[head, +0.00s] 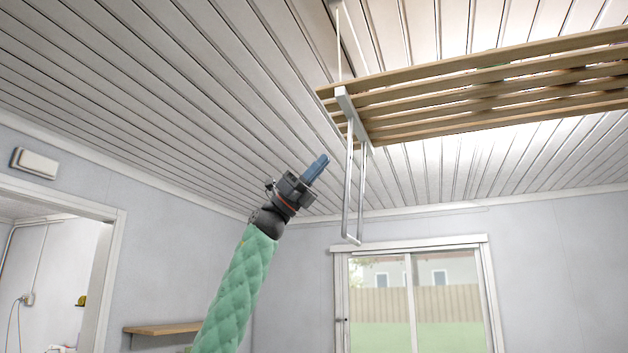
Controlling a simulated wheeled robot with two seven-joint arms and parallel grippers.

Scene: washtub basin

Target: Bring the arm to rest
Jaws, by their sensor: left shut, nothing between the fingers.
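My left arm rises from the bottom of the head view in a green quilted sleeve. My left gripper (316,169) is at its end, raised toward the ceiling. Its blue fingers are together with nothing between them. It is apart from the metal bracket in the picture, a little to the left of it. My right gripper is not in the view.
A slatted wooden rack (480,90) hangs from the ceiling at upper right, with a white metal loop bracket (347,190) below its end. A window (415,300) is at lower right, a doorway (50,270) at left. A wooden shelf (160,328) is at lower left.

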